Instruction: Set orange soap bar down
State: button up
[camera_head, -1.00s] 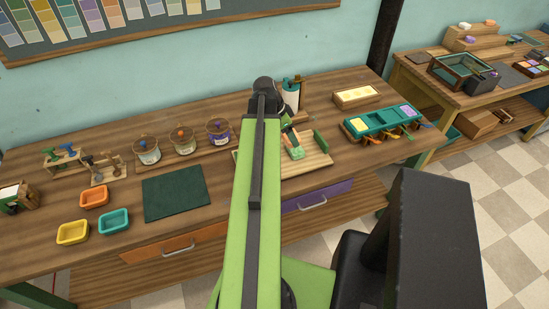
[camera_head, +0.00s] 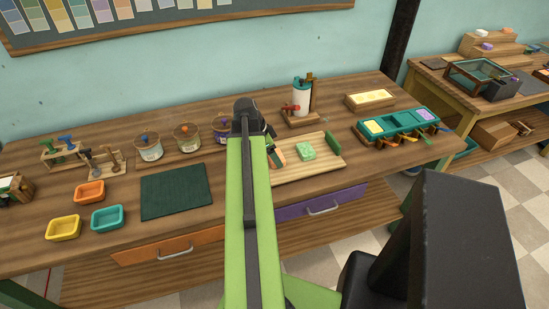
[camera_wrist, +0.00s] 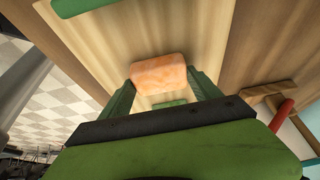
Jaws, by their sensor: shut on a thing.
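The orange soap bar (camera_wrist: 158,73) is between the two green fingers of my gripper (camera_wrist: 160,82) in the wrist view, over pale wood. In the head view a small part of the orange bar (camera_head: 280,154) shows beside my gripper (camera_head: 272,148), over the left part of the wooden board (camera_head: 310,166). My arm hides the rest. I cannot tell whether the bar touches the board. A green soap bar (camera_head: 306,151) lies on the board to the right of my gripper.
A green upright piece (camera_head: 333,141) stands at the board's right end. A dispenser (camera_head: 301,97) stands behind the board. A teal tray (camera_head: 396,121) is to the right. Jars (camera_head: 186,138), a dark green mat (camera_head: 176,190) and an orange dish (camera_head: 90,193) are to the left.

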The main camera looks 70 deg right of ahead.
jog(key=o, duration=1)
jog(key=shift+f, duration=0.1)
jog(key=o, duration=0.4)
jog(key=shift+o, duration=0.2)
jog(key=shift+r, duration=0.45)
jog(key=p+v, duration=1.1)
jog(key=shift+a+r, duration=0.2)
jog(key=shift+r, duration=0.05)
jog(key=shift+w, duration=0.1)
